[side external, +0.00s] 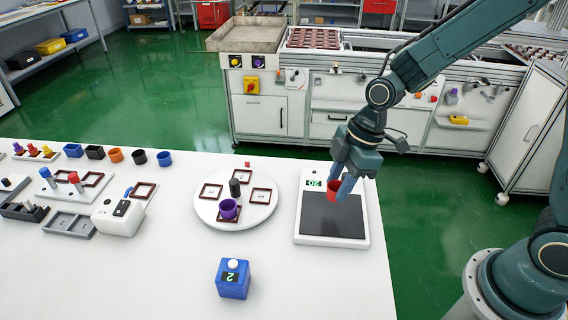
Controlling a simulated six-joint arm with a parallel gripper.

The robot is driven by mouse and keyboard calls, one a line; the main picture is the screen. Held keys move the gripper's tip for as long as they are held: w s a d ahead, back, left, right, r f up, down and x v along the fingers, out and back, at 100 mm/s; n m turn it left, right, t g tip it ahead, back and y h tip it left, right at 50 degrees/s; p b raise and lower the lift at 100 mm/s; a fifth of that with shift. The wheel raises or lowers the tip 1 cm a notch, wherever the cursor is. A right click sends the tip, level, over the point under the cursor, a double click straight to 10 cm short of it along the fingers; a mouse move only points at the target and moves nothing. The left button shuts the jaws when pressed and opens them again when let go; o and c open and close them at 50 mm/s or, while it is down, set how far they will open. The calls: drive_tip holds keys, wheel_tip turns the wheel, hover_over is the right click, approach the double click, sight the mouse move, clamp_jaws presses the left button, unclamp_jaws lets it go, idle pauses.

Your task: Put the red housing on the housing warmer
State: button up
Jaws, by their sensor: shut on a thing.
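The red housing (332,191) is a small open cup held between the fingers of my gripper (339,187), which points down and is shut on it. The housing warmer appears to be the white flat unit (303,222) with a dark plate (331,221) and a green display near its far edge. The red housing shows in front of the plate's far part, just beside the display. I cannot tell whether its base touches the plate or hangs above it. My fingers cover part of the housing's right side.
A round white turntable (208,214) left of the warmer holds a purple housing (229,208), a dark post and several square frames. A blue box (233,278) with a white knob stands in front. Coloured cups and fixtures fill the table's left. The table's near right is clear.

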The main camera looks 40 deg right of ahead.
sight(334, 212)
drive_tip(key=shift+f, duration=0.6)
drive_tip(key=shift+f, duration=0.1)
drive_tip(key=shift+f, duration=1.8)
drive_tip(key=shift+f, duration=0.1)
drive_tip(key=o, duration=1)
drive_tip(key=shift+c, duration=0.2)
drive_tip(key=v, duration=1.2)
